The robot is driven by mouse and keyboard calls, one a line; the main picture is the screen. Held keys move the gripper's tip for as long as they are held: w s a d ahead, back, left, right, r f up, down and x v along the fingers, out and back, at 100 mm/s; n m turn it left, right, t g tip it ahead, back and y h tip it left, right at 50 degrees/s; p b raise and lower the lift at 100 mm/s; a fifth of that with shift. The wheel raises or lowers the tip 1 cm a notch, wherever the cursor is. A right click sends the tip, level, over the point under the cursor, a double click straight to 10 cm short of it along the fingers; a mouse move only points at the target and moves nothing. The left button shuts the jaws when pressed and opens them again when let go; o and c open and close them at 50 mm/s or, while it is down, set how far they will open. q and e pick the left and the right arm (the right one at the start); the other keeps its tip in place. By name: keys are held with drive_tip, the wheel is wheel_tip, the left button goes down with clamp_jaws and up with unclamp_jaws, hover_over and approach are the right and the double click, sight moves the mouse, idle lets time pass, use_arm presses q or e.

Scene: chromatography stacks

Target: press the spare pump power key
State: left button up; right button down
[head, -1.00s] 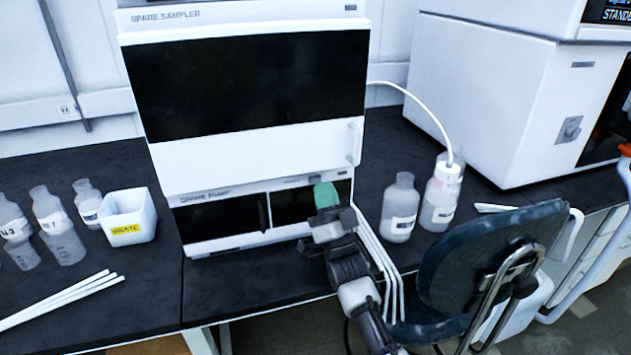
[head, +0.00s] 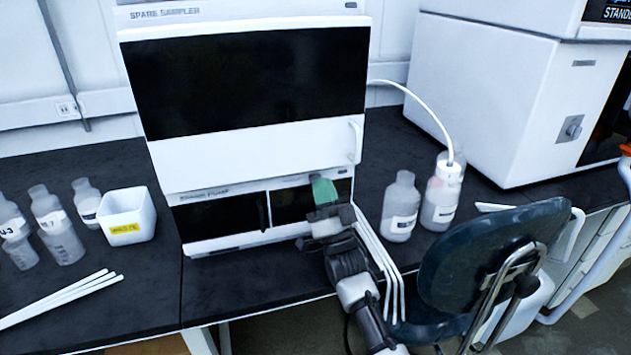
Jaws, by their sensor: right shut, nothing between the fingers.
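The spare pump (head: 222,240) is the low white module with dark windows under the spare sampler (head: 250,150). A small dark mark (head: 342,172) shows at the upper right of its front strip; I cannot tell whether it is the power key. My right gripper (head: 323,190) is shut and empty, its green fingertips in front of the right part of the pump front. They cover part of the right window and strip, and I cannot tell whether they touch. My left gripper is out of view.
A white waste tub (head: 128,215), several bottles (head: 55,225) and white rods (head: 65,298) are on the left bench. Two bottles (head: 400,208) and white tubes (head: 378,245) are right of the pump. A dark chair (head: 490,260) stands at front right.

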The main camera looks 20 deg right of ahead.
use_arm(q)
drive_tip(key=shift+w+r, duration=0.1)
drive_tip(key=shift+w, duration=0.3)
use_arm(e)
drive_tip(key=shift+w, duration=0.25)
idle(0.8)
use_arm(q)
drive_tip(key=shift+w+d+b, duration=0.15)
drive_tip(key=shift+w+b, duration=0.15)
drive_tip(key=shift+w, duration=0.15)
use_arm(e)
drive_tip(key=shift+w, duration=0.1)
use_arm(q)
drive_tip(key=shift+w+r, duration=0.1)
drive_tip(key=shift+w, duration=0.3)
use_arm(e)
drive_tip(key=shift+w, duration=0.1)
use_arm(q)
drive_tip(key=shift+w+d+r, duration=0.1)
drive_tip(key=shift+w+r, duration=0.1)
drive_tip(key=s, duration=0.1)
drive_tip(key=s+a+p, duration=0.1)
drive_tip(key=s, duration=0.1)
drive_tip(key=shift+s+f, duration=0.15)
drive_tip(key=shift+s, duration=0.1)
use_arm(e)
drive_tip(key=shift+s, duration=0.95)
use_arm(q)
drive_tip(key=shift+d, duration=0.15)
